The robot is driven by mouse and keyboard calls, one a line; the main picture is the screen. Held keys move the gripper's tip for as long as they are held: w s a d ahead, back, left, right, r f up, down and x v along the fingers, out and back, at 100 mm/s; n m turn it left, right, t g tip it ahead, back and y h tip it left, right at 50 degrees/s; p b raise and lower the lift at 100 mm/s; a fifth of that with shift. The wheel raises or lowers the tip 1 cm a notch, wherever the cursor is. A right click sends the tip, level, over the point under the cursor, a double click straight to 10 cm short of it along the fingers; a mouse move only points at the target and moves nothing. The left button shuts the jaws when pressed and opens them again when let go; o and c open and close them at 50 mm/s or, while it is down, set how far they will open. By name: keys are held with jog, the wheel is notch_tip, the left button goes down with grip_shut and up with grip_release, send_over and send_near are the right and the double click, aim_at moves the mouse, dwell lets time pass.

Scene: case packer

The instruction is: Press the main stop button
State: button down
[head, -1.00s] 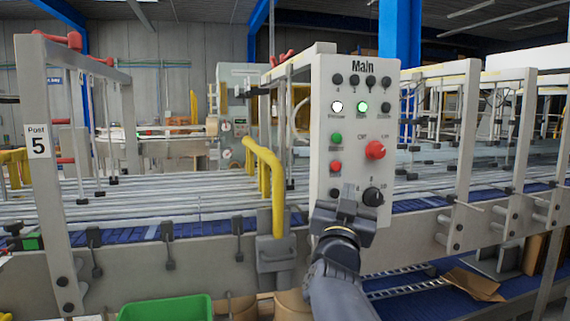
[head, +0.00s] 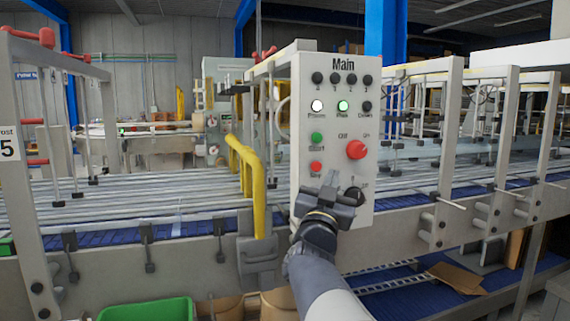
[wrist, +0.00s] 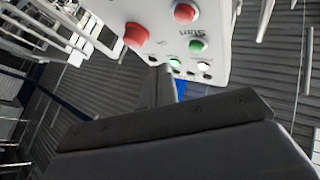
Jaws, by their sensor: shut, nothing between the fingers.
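The upright white panel labelled "Main" (head: 350,215) faces me. Its small red button (head: 316,167), with a blurred label, sits at lower left under the green start button (head: 317,138). In the wrist view the red button (wrist: 185,13) is at the top, above the green button (wrist: 190,36). My gripper (head: 331,182) is shut and empty, in front of the panel's lower part, just below and right of the small red button in the head view. The fingertips (wrist: 160,78) point toward the panel in the wrist view. I cannot tell the remaining gap; contact with the button is not visible.
White (head: 317,105) and green (head: 342,106) lamps are lit. A yellow bent rail (head: 258,185) stands left of the panel. The conveyor runs behind.

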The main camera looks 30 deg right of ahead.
aim_at(316, 166)
jog(key=shift+w+d+p, duration=0.1)
jog(key=shift+w+d, duration=0.1)
jog(key=shift+w, duration=0.6)
jog(key=shift+w+d+p, duration=0.15)
jog(key=shift+w, duration=0.6)
jog(key=shift+w+d+p, duration=0.1)
jog(key=shift+w+d, duration=0.1)
jog(key=shift+w, duration=0.6)
jog(key=shift+w, duration=0.1)
jog(key=shift+w+d, duration=0.1)
jog(key=shift+w, duration=0.25)
jog(key=shift+w+d, duration=0.15)
jog(key=shift+w, duration=0.3)
dwell(0.8)
jog(key=shift+s, duration=0.1)
jog(key=shift+s+f+b, duration=0.1)
jog(key=shift+s+b, duration=0.3)
jog(key=shift+b, duration=0.05)
jog(key=shift+s+a, duration=0.25)
jog(key=shift+s, duration=0.1)
jog(key=shift+s, duration=0.1)
